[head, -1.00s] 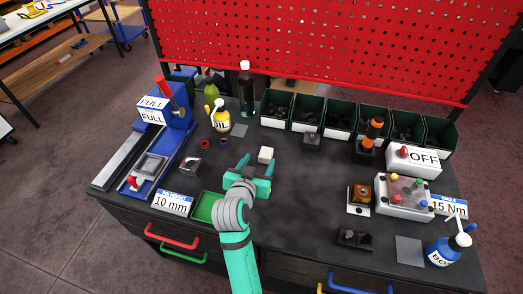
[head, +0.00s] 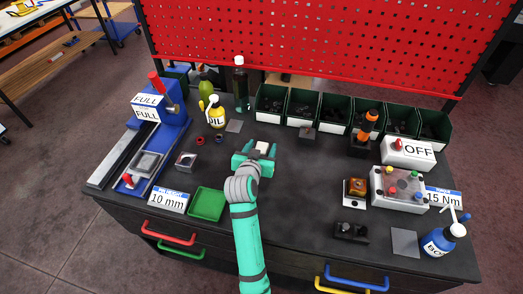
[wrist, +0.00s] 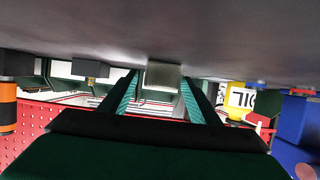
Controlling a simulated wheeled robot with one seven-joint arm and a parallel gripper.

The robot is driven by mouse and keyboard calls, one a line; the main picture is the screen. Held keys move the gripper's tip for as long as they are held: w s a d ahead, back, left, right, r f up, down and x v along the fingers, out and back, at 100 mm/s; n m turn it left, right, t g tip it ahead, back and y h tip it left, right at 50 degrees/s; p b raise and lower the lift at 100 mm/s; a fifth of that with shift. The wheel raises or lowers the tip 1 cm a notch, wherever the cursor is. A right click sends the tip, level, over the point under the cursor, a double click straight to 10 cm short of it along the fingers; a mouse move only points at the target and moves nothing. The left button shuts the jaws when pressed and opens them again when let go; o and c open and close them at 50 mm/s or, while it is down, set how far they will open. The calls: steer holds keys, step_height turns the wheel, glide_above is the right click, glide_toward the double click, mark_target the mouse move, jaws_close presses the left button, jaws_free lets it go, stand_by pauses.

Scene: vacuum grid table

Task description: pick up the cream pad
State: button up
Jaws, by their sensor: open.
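The cream pad (head: 262,147) is a small pale block on the dark table top, left of the middle. In the wrist view the pad (wrist: 163,75) shows as a greyish block against the table surface, between the two finger lines and near the tips. My gripper (head: 256,155) is open, low over the table, with its fingers reaching to either side of the pad. The wrist view shows the two teal fingers (wrist: 160,92) apart with a gap beside the pad. The lower part of the pad is hidden by the gripper in the head view.
A yellow oil bottle (head: 215,112) and a grey plate (head: 234,126) stand left of the pad. A dark block (head: 307,133) stands to its right, with green bins (head: 303,107) behind. A green tray (head: 207,204) lies at front left. The table middle right is clear.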

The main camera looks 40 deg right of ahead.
mark_target(261, 147)
steer(key=shift+c, duration=0.7)
steer(key=c, duration=1)
steer(key=shift+r, duration=0.55)
step_height(261, 147, up, 2)
steer(key=shift+r, duration=0.2)
steer(key=s+d+r, duration=0.9)
steer(key=d, duration=0.1)
steer(key=shift+s+r, duration=0.25)
steer(key=shift+s, duration=0.1)
